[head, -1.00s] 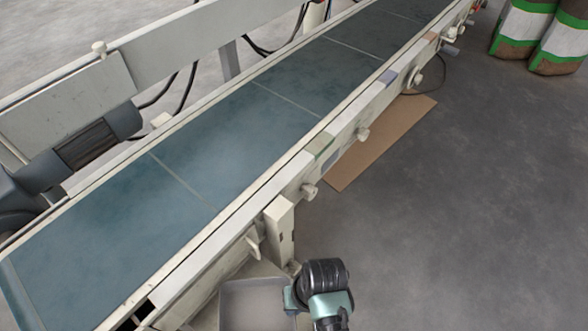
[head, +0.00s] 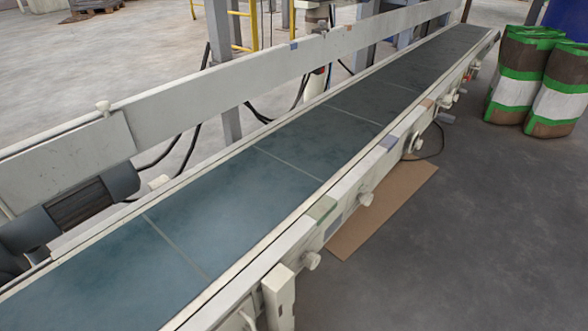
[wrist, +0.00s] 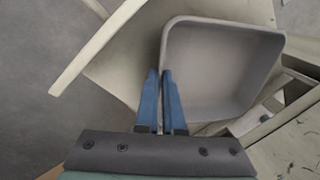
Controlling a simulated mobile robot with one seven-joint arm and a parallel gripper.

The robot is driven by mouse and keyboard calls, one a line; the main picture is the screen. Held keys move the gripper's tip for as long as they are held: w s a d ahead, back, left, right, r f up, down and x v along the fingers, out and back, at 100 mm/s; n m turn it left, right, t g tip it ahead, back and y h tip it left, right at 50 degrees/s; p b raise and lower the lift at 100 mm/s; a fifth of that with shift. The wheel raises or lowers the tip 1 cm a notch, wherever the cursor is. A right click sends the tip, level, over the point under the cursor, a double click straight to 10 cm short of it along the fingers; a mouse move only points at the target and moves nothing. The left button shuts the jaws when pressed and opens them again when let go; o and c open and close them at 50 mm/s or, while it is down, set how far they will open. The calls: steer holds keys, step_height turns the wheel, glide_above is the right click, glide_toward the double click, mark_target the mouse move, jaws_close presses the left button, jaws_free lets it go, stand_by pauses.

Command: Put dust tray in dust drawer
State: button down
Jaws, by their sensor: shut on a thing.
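The grey dust tray (wrist: 215,65) is a shallow, square pan with rounded corners, seen from above in the wrist view, and it looks empty. My gripper (wrist: 160,74) has its two blue fingers close together, shut on the tray's left wall. The tray is over or against cream-coloured panels; I cannot tell whether it rests on them. I cannot make out the dust drawer for certain. Neither the tray nor my gripper shows in the head view now.
A long conveyor with a dark blue-green belt (head: 230,175) runs from near left to far right. A cardboard sheet (head: 385,210) lies on the floor beside it. Green, white and brown bags (head: 558,95) stand at the back right. The grey floor at right is clear.

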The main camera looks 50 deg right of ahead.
steer(key=c, duration=1)
jaws_free()
steer(key=shift+c, duration=0.2)
step_height(320, 180, up, 12)
steer(key=s+d+p, duration=0.1)
steer(key=p, duration=0.6)
steer(key=shift+s+d, duration=0.3)
steer(key=shift+d, duration=0.1)
